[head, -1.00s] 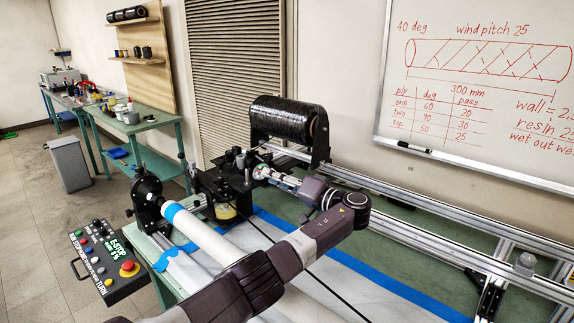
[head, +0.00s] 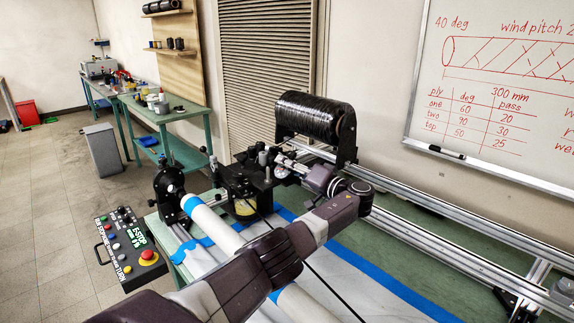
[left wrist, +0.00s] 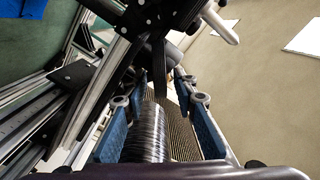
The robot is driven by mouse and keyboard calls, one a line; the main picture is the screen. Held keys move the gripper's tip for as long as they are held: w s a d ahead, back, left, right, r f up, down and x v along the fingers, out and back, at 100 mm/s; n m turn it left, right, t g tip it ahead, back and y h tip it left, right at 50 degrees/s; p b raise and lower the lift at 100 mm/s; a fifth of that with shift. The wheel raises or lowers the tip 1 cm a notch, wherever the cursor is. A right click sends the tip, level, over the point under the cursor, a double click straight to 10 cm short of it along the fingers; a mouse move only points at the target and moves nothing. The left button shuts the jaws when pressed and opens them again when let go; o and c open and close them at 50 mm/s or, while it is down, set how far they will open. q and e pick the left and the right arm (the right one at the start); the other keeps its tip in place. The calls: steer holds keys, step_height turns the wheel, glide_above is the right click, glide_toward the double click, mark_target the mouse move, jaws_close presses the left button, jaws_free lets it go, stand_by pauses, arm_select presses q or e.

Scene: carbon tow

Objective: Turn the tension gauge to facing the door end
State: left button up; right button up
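The tension gauge appears to be the small round pale dial (head: 282,172) on the dark winding carriage (head: 245,182) in the head view. It is small and partly covered by my gripper, so I cannot tell which way its face points. My left gripper (head: 291,165) is right beside the dial, below the black tow spool. In the left wrist view, the two blue-padded fingers (left wrist: 162,130) stand wide apart. The black spool (left wrist: 148,135) shows beyond the gap, and no dial face is clear there. My right gripper is not in view.
A white mandrel (head: 212,222) runs under my left arm. A control box with a red button (head: 147,256) sits at the left. Aluminium rails (head: 450,235) run to the right. A slatted shutter (head: 268,60) and whiteboard (head: 490,100) are behind. Open floor lies left.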

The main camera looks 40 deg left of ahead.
arm_select(q)
jaws_close()
stand_by(0.4)
